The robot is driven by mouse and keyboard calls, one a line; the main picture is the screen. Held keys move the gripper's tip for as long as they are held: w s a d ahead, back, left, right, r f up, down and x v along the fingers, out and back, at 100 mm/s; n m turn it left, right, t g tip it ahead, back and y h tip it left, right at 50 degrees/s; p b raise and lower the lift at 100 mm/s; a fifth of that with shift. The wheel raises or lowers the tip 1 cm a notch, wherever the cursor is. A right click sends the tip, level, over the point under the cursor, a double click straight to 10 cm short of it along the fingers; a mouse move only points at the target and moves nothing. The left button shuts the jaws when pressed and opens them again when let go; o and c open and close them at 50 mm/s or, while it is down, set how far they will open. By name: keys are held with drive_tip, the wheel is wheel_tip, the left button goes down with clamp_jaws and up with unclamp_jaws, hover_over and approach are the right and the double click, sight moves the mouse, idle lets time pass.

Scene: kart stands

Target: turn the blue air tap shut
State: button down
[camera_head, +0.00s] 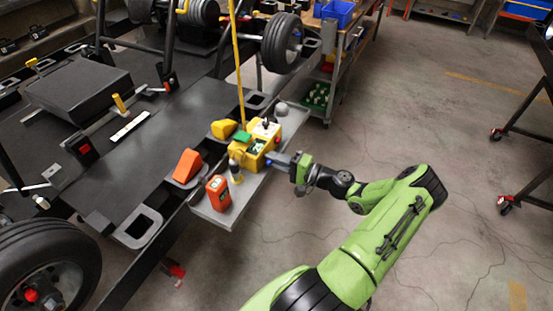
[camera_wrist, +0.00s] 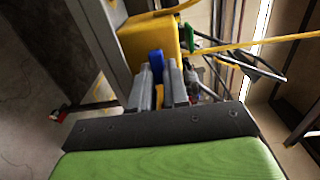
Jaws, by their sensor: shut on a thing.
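The blue air tap (camera_wrist: 156,62) shows in the wrist view as an upright blue handle in front of a yellow box (camera_wrist: 135,42). My gripper (camera_wrist: 160,82) has its two grey fingers on either side of the tap and is shut on it. The fingers hide the lower part of the tap. In the head view my gripper (camera_head: 275,159) reaches in from the right to the side of the yellow box (camera_head: 252,161), which stands on a grey shelf. Only a small bit of blue shows at the fingertips there.
The grey shelf (camera_head: 225,216) also bears a red-orange device (camera_head: 217,193) and a grey knob-like thing (camera_head: 281,109). An orange wedge (camera_head: 186,166) and a yellow wedge (camera_head: 223,129) lie beside it. A yellow pole (camera_head: 236,60) rises behind the box.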

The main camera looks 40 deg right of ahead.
drive_tip(key=c, duration=1.1)
unclamp_jaws()
drive_tip(key=v, duration=1.5)
drive_tip(key=shift+s+d, duration=0.1)
drive_tip(key=shift+s, duration=0.3)
drive_tip(key=w+a+r+n+g, duration=0.3)
drive_tip(key=a+r+g, duration=0.15)
drive_tip(key=a, duration=0.25)
drive_tip(key=w+a+r+n+g+p, duration=0.1)
drive_tip(key=w+a+r+n+g, duration=0.2)
drive_tip(key=a+g, duration=0.25)
drive_tip(key=w+a+r+n+g, duration=0.3)
drive_tip(key=a+n+g, duration=0.1)
drive_tip(key=a, duration=0.3)
drive_tip(key=s+a+r+n+t+h, duration=0.1)
drive_tip(key=s+a+r+h, duration=0.1)
drive_tip(key=s+a+r, duration=0.2)
drive_tip(key=s+a+r+n+h+p, duration=0.1)
drive_tip(key=s+a+r+h, duration=0.1)
drive_tip(key=s+a+r, duration=0.2)
drive_tip(key=s+a+r+n+t+h, duration=0.1)
drive_tip(key=s+a+r+n+h, duration=0.1)
drive_tip(key=s+a+r, duration=0.2)
drive_tip(key=shift+s+a+r+t, duration=0.15)
drive_tip(key=shift+s+r, duration=0.15)
drive_tip(key=shift+s, duration=0.15)
drive_tip(key=shift+s+d+r+t, duration=0.15)
drive_tip(key=shift+s+r, duration=0.1)
drive_tip(key=shift+s, duration=0.15)
